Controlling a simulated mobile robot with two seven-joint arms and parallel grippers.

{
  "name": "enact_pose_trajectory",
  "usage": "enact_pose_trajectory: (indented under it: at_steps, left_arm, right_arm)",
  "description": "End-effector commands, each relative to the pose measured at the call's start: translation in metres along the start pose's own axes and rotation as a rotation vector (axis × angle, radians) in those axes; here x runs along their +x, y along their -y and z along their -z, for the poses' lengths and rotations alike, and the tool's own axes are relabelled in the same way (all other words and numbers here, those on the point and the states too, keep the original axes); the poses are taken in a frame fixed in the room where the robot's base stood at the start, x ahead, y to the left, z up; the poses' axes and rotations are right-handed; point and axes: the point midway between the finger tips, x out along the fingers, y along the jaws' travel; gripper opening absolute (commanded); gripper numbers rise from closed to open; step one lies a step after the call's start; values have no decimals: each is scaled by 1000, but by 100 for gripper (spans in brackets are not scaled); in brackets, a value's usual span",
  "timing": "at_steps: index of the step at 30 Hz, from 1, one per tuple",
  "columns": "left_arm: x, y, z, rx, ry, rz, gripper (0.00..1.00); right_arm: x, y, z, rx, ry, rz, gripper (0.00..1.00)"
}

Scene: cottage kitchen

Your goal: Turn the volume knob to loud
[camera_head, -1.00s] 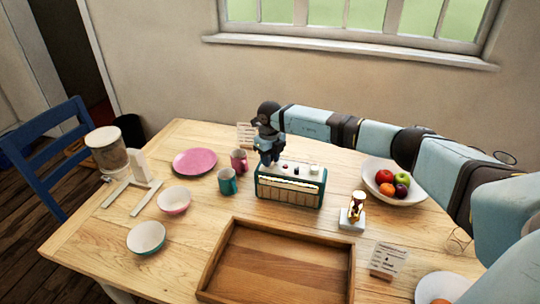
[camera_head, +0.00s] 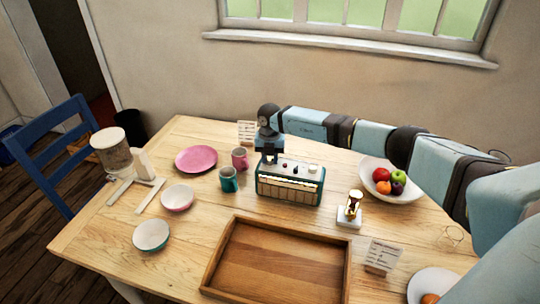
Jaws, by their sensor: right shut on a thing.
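The teal radio (camera_head: 290,190) stands upright at the middle of the table, with a cream dial strip along its front. Its pale top panel carries a small red knob or button, a dark one and a white knob (camera_head: 313,168) at the right end. My right gripper (camera_head: 268,160) points straight down onto the left end of this top panel. It is shut on a knob there, which its fingers hide almost fully. I cannot read any marking or the knob's angle. My left gripper is out of view.
A pink mug (camera_head: 240,159) and a teal mug (camera_head: 229,180) stand close left of the radio. A fruit bowl (camera_head: 408,194) and a small white-based ornament (camera_head: 349,216) are to the right. A wooden tray (camera_head: 212,270) lies in front. A card (camera_head: 246,131) stands behind.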

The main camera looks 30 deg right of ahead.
Motion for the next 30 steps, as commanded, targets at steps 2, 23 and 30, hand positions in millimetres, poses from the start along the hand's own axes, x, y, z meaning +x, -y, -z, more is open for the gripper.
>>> enact_pose_trajectory:
  at_steps: [2, 23, 30]
  left_arm:
    - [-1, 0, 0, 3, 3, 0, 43]
    - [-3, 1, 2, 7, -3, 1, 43]
    - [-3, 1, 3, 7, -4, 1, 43]
  right_arm:
    - [0, 0, 0, 25, -1, 1, 4]
    - [1, 0, 0, 72, -1, 1, 41]
    - [0, 0, 0, 72, -1, 0, 54]
